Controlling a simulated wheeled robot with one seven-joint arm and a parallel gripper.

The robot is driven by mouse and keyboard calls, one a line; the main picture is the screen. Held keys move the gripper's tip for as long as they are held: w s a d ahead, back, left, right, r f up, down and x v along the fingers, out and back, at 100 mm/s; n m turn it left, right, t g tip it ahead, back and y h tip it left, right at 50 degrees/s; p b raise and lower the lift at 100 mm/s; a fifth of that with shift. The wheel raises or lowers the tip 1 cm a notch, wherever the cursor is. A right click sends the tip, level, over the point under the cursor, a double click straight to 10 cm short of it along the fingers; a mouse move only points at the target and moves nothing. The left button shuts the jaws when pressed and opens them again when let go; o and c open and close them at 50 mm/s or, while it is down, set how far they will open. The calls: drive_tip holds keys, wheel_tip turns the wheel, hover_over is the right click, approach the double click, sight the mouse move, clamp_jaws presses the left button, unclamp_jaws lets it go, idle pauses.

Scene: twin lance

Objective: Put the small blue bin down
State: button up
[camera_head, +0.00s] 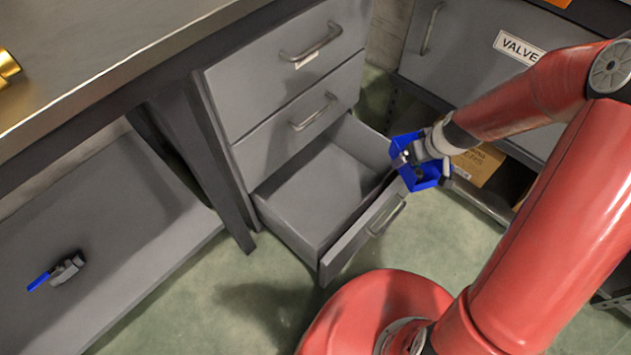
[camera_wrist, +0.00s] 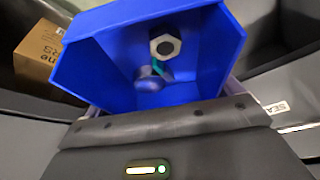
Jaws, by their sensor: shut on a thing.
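The small blue bin (camera_head: 424,176) is held by my gripper (camera_head: 418,152) above the right end of the open bottom drawer (camera_head: 312,193). In the wrist view the blue bin (camera_wrist: 95,70) fills the upper middle, tilted in the picture. Inside it lie a hex nut (camera_wrist: 165,45) and a small grey part (camera_wrist: 150,78), with something green between them. My gripper (camera_wrist: 165,108) is shut on the near side of the bin; its fingertips are largely hidden. The visible floor of the open drawer is empty.
Two closed drawers (camera_head: 290,65) sit above the open one. A valve with a blue handle (camera_head: 57,271) lies on the lower shelf at left. A cardboard box (camera_head: 478,163) stands behind my gripper, under a cabinet labelled VALVE (camera_head: 519,47). Green floor (camera_head: 225,290) is clear in front.

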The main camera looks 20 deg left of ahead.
drive_tip(key=a+f+n+g+y+b, duration=0.2)
drive_tip(key=a+f+n+g, duration=0.15)
drive_tip(key=a+n, duration=0.6)
drive_tip(key=n+g+h+b, duration=0.1)
drive_tip(key=n+g+b, duration=0.2)
drive_tip(key=n+b, duration=0.55)
hover_over(326, 207)
drive_tip(key=w+d+p, duration=0.1)
drive_tip(key=p, duration=0.1)
wheel_tip(326, 207, down, 8)
drive_tip(key=n, duration=0.1)
wheel_tip(326, 207, down, 15)
drive_tip(key=shift+f+b, duration=0.1)
drive_tip(key=shift+b, duration=0.95)
drive_tip(key=shift+f, duration=2.25)
drive_tip(key=shift+f+b, duration=0.15)
drive_tip(key=shift+b, duration=0.25)
drive_tip(key=o, duration=0.8)
drive_tip(key=shift+o, duration=0.2)
